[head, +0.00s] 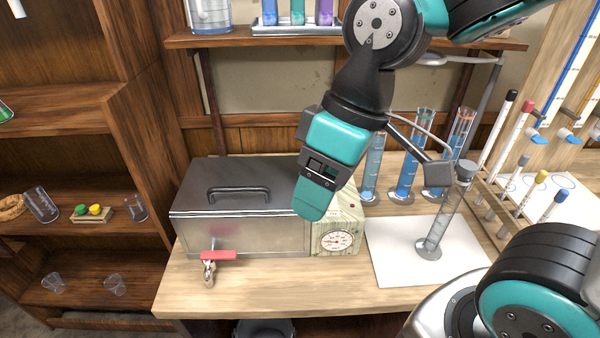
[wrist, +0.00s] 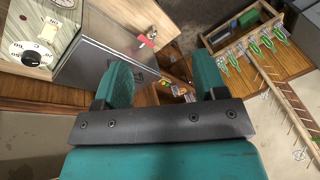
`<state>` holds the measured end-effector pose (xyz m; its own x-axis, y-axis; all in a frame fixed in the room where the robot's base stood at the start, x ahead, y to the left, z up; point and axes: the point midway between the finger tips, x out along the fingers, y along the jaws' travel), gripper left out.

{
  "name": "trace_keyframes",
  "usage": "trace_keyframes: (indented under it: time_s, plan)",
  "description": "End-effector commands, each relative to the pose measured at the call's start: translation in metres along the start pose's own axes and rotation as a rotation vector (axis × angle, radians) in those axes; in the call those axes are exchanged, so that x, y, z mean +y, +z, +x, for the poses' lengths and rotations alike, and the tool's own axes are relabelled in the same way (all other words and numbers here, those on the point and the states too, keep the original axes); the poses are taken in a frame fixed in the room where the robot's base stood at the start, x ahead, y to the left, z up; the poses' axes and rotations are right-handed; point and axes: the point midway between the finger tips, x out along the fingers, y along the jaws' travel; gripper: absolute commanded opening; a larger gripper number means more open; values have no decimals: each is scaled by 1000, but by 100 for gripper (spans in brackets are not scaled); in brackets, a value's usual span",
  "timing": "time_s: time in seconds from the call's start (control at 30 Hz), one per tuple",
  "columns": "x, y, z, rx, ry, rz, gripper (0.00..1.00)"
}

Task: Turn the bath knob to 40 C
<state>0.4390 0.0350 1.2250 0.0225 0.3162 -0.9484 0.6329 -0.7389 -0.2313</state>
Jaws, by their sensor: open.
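The bath is a grey metal box (head: 240,232) with a handled lid, standing on the wooden bench. Its cream control panel (head: 352,228) is on the right end, with a round white gauge (head: 337,241) low on its front. In the wrist view, a black knob (wrist: 30,58) on a white marked dial shows at the upper left; its setting is too small to read. I cannot make out the knob in the head view. My gripper (head: 312,203) hangs over the bath's right end, in front of part of the panel. In the wrist view its fingers (wrist: 160,82) are apart and empty, with the knob outside them.
A red-handled tap (head: 217,255) sticks out at the bath's front. A capped glass cylinder (head: 440,225) stands on a white mat (head: 392,262) to the right, with blue-filled cylinders (head: 405,178) behind. A shelf (head: 270,40) with glassware runs above.

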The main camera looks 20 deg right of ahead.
Motion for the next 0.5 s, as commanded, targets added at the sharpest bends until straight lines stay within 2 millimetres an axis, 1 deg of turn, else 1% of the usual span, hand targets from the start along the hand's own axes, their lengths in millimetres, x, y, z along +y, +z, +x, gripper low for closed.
trace_keyframes:
  time_s: [0.03,0.07,0.1,0.17,0.2,0.27,0.3,0.4,0.5]
  plan:
    - [24,-18,-10,-14,27,-30,65]
    - [40,-29,-13,-23,46,-59,65]
    - [65,-42,-18,-41,72,-100,65]
    - [105,-59,-23,-71,108,-166,65]
    - [132,-68,-26,-96,127,-211,65]
    - [170,-77,-27,-134,150,-274,65]
    - [194,-81,-28,-159,161,-312,65]
    - [244,-84,-26,-215,176,-394,65]
    - [276,-82,-24,-253,177,-450,65]
